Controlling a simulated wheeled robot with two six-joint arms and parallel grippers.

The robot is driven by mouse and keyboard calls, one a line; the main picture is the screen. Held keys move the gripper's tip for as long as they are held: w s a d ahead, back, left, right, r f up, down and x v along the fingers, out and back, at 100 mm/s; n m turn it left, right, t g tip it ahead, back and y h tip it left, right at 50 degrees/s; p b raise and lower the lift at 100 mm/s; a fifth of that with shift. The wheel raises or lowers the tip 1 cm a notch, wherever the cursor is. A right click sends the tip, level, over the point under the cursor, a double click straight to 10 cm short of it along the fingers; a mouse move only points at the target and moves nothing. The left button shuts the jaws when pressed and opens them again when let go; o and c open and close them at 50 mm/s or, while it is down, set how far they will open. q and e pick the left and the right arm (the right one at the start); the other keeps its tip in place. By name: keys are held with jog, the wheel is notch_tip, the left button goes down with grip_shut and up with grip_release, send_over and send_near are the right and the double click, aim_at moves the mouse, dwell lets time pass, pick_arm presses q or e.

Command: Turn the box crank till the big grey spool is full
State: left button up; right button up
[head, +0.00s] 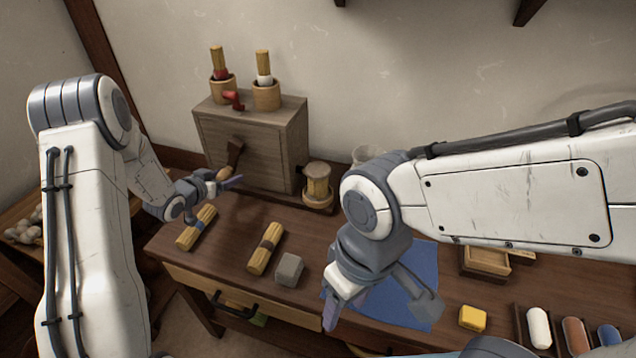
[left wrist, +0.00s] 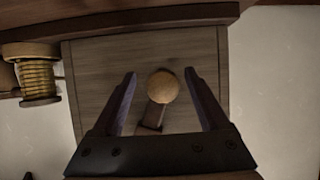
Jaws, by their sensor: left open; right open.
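The wooden box (head: 245,140) stands at the back of the table. Its crank (head: 235,152) is on the front face, a dark arm ending in a round wooden knob (left wrist: 163,86). My left gripper (head: 228,180) is open at the crank. In the left wrist view its fingers (left wrist: 160,95) stand either side of the knob, with gaps; contact does not show. A spool (head: 318,182) wound with yellowish thread stands right of the box; it also shows in the left wrist view (left wrist: 38,78). I cannot make out a grey spool. My right gripper (head: 384,304) is open and empty over a blue cloth (head: 415,270).
Two cups (head: 266,96) holding yellow-topped rods and a red piece (head: 233,99) sit on the box. Two yellow bundles (head: 266,250), a grey block (head: 289,270) and a yellow block (head: 473,318) lie on the table. A compartmented tray with coloured rolls (head: 575,335) is at right.

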aim_at(220, 178)
pick_arm(q)
jog(key=p+v, duration=0.1)
jog(key=v, duration=0.3)
jog(key=shift+r+p, duration=0.1)
jog(key=shift+p, duration=0.3)
jog(key=p+v, duration=0.1)
jog(key=v, duration=0.2)
jog(key=shift+d, duration=0.1)
jog(key=s+d+r+m+g+y+p, duration=0.1)
jog(key=s+d+r+g+y+p, duration=0.15)
jog(key=s+d+r, duration=0.35)
jog(key=s+d+r+m+g+y+p, duration=0.1)
jog(key=s+d+r+g+p, duration=0.25)
jog(key=d+r, duration=0.5)
jog(key=s+d+r+g+p, duration=0.2)
jog(key=s+d+r+g, duration=0.1)
jog(key=s, duration=1)
jog(key=s+d+r+m+g+p, duration=0.1)
jog(key=s+d+r+g+p, duration=0.1)
jog(key=s, duration=1.2)
notch_tip(220, 178, up, 3)
jog(key=shift+d+f+m+g, duration=0.15)
jog(key=shift+d+m+g, duration=0.15)
jog(key=shift+d+g, duration=0.3)
jog(key=shift+d, duration=0.1)
